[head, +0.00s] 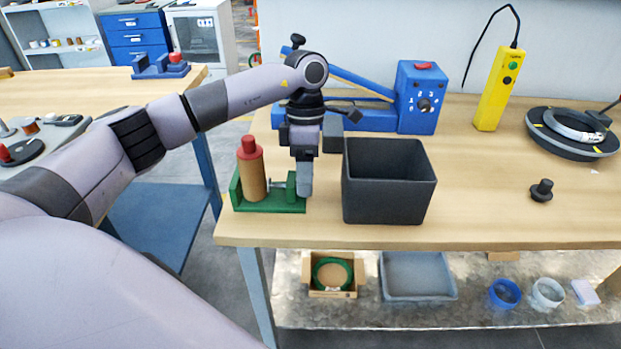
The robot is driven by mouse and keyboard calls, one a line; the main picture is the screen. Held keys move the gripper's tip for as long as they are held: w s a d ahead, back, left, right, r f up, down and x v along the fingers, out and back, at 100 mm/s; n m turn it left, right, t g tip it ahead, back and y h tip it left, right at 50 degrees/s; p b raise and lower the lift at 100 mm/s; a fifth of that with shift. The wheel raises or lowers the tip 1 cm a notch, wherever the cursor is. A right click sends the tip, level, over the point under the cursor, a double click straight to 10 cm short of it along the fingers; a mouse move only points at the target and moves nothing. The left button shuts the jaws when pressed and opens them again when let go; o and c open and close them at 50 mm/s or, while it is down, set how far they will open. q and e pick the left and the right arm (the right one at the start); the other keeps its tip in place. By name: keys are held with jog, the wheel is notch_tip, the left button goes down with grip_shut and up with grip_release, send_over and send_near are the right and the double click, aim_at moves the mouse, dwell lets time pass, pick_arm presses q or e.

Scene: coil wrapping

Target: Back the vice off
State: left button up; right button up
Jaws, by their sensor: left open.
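The green vice (270,205) sits at the front left of the wooden bench. An upright tan cylinder with a red top (252,172) stands in it, at its left end. The vice's metal screw (277,184) shows to the right of the cylinder. My left gripper (304,187) points down at the right end of the vice, open, with its fingers over the handle end. The gripper hides that end, so I cannot tell whether the fingers touch the handle. My right gripper is not in view.
A dark grey bin (388,200) stands close to the right of my left gripper. A blue machine (418,100) is behind, with a yellow pendant (497,88) to its right. A black ring fixture (572,135) and a black knob (541,190) lie further right.

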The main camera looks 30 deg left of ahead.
pick_arm(q)
jog(key=shift+w+g+h, duration=0.1)
jog(key=shift+g+h, duration=0.3)
jog(key=shift+g, duration=0.1)
jog(key=c, duration=0.6)
jog(key=shift+t+y, duration=0.4)
jog(key=shift+t, duration=0.2)
jog(key=shift+s+d+t+y+b, duration=0.2)
jog(key=shift+t+y+b, duration=0.25)
jog(key=shift+t, duration=0.35)
jog(key=shift+s, duration=0.1)
jog(key=shift+y, duration=0.25)
